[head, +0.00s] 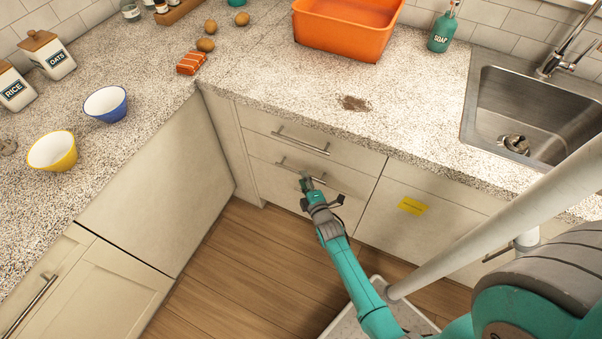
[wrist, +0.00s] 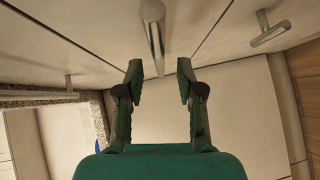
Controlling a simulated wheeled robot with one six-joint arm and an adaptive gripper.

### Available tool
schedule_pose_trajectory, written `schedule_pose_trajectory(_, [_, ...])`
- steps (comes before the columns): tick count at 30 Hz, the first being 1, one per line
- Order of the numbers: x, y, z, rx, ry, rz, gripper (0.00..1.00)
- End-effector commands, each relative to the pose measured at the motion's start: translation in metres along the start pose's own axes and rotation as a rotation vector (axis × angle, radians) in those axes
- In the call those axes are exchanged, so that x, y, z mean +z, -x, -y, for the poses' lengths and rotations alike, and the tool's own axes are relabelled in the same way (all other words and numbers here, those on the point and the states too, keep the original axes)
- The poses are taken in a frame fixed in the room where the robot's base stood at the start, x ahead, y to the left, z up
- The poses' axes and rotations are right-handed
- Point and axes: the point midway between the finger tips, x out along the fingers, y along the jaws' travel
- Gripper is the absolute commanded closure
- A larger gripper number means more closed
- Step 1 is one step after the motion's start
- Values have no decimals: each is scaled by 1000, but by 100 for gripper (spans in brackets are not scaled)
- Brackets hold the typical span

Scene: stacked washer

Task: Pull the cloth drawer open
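A stack of cream drawers with bar handles stands under the counter; all look shut. No label shows which is the cloth drawer. The top drawer (head: 345,152) has a handle (head: 300,142) just below the counter. The middle drawer (head: 345,180) has a handle (head: 284,165) partly hidden by my gripper (head: 311,182). In the wrist view my gripper (wrist: 159,72) is open and empty. The middle handle (wrist: 152,28) lies ahead, lined up with the gap between the fingers; I cannot tell whether its near end is between the tips. Another handle (wrist: 268,35) shows at right.
A cabinet front with a yellow note (head: 411,206) is right of the drawers, below the sink (head: 530,110). An orange basin (head: 345,30) and two bowls (head: 52,151) stand on the counter. Wooden floor (head: 250,270) is open in front of the drawers.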

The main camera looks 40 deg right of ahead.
Motion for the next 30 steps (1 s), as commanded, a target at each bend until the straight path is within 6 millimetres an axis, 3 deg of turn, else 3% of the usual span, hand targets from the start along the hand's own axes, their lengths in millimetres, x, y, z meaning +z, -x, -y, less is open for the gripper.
schedule_pose_trajectory(3, [0, -17, -1, 1, 0, 0, 63])
schedule_pose_trajectory(9, [0, -32, 0, 1, -1, 0, 63])
schedule_pose_trajectory(20, [0, -36, 0, 0, -1, 0, 63])
schedule_pose_trajectory(25, [0, -36, 0, 0, -1, 0, 100])
schedule_pose_trajectory(30, [0, -35, 0, 0, -1, 0, 100])
